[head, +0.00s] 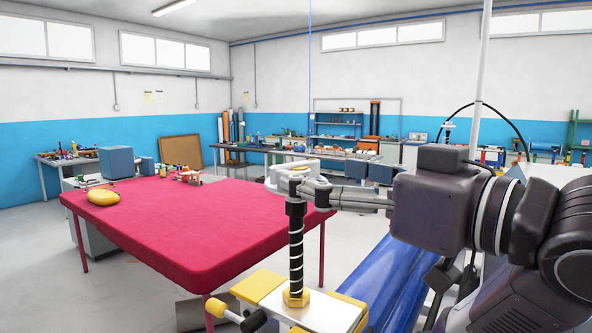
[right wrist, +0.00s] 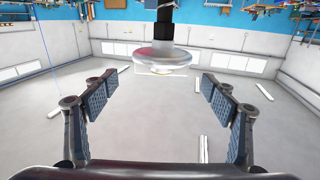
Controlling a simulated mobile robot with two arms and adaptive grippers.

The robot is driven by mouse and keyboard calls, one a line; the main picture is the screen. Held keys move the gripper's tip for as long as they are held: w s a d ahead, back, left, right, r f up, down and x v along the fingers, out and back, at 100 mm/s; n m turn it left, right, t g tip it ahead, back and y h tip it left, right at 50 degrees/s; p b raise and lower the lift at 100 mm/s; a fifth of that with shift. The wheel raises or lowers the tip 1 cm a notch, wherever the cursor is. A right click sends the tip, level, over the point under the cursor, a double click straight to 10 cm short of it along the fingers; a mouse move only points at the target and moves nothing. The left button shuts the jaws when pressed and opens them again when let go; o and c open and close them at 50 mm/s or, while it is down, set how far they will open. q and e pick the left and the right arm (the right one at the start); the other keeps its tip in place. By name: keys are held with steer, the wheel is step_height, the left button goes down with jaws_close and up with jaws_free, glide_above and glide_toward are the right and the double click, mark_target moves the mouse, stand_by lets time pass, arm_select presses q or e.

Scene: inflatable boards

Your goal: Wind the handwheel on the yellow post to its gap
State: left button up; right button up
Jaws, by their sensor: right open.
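The handwheel (head: 283,173) is a pale disc at the top of a dark post (head: 296,243) with white spiral bands and a yellow foot. In the right wrist view the handwheel (right wrist: 162,57) is a silvery disc on a dark stem, ahead of the fingertips and between their lines. My right gripper (head: 306,190) is open at the post's top, partly covering the wheel in the head view. Its spread fingers also show in the right wrist view (right wrist: 159,84), with no visible contact on the wheel. The gap cannot be made out. My left gripper is out of view.
The post stands on a white and yellow block (head: 328,312); a yellow-ended handle (head: 217,307) lies left of it. A red table (head: 190,225) with a yellow pouch (head: 103,197) is to the left. A blue inflatable (head: 388,275) lies right of the post.

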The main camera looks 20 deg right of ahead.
mark_target(305, 170)
steer(key=p+x, duration=0.1)
steer(key=x, duration=0.4)
steer(key=shift+a, duration=0.2)
steer(key=shift+w+a, duration=0.1)
steer(key=shift+w, duration=0.35)
steer(key=shift+s, duration=0.15)
steer(key=shift+c, duration=0.2)
steer(key=c, duration=1.1)
steer(key=shift+m+h+p, duration=0.3)
steer(key=shift+h+p, duration=0.1)
steer(key=shift+p, duration=0.05)
